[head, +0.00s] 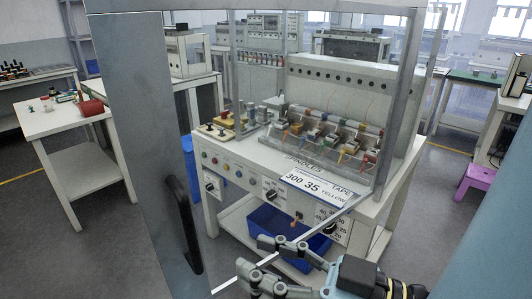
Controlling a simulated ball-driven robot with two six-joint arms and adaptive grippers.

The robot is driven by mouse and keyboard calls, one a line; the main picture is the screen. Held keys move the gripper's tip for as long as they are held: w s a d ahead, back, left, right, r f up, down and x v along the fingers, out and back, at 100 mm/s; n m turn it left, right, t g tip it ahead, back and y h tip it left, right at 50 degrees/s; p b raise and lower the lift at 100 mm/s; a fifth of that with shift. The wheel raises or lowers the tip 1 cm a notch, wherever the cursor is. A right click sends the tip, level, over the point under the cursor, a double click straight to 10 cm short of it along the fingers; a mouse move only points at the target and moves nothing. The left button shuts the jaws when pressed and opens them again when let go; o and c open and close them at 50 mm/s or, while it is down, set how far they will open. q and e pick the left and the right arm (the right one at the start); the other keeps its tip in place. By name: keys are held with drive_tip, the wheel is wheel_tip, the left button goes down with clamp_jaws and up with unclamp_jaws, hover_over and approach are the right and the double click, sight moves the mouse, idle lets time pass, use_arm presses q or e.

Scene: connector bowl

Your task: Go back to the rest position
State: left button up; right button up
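My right gripper (254,254) comes in from the lower right, in front of the workbench. Its two dark grey fingers are spread apart, with nothing clearly held between them. A thin pale edge of a framed panel crosses the picture at the fingers; I cannot tell if they touch it. My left gripper is not in view. The white workbench (240,160) carries a machine with a row of coloured parts (325,140) and a sign (316,187) reading "SPINDLES 300 35 TAPE YELLOW".
A tall grey post (150,130) with a black handle (184,225) stands close on the left. A blue bin (275,222) sits on the workbench's lower shelf. A white table (60,122) with a red container (91,109) is at left. A purple stool (478,178) is at right.

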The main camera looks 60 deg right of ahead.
idle(0.5)
drive_tip(key=w+d+f+h+b, duration=0.1)
drive_tip(key=w+f+b, duration=0.2)
drive_tip(key=f, duration=0.4)
drive_tip(key=w+d+f+b, duration=0.1)
drive_tip(key=w+f+b, duration=0.3)
drive_tip(key=f, duration=0.3)
wheel_tip(320, 180, down, 28)
drive_tip(key=s+d+m+g+h+b, duration=0.1)
drive_tip(key=d+g+h+b, duration=0.15)
drive_tip(key=g+b, duration=0.35)
drive_tip(key=s+d+f+g+b, duration=0.1)
drive_tip(key=s+f+g, duration=0.3)
drive_tip(key=f, duration=0.5)
drive_tip(key=s+f+g+b, duration=0.2)
drive_tip(key=s+f, duration=0.5)
drive_tip(key=f, duration=0.1)
drive_tip(key=s+f+g, duration=0.2)
drive_tip(key=s, duration=0.5)
drive_tip(key=s+f+g, duration=0.3)
drive_tip(key=s, duration=0.5)
drive_tip(key=shift+s+d+f, duration=0.25)
drive_tip(key=shift+d+f, duration=0.05)
drive_tip(key=shift+d, duration=0.1)
